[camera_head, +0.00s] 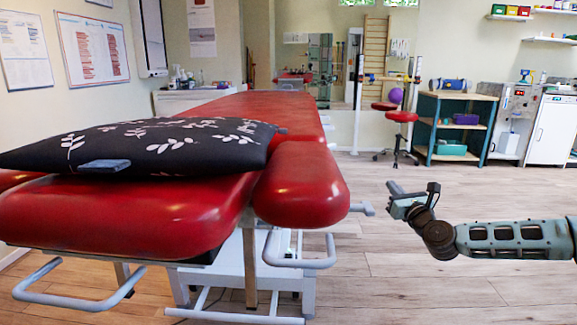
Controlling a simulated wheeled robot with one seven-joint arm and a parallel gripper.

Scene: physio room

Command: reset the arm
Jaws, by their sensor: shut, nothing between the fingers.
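My arm reaches in from the right edge of the head view, stretched level over the bare floor. My gripper (391,187) is at its left end, shut and empty. It is just right of the red treatment table, apart from it and touching nothing that I can see.
The red treatment table (180,215) fills the left and middle, with grey metal bars low at its near end. A teal shelf (428,108) and red stool (401,117) stand behind. Wooden floor (400,285) is free.

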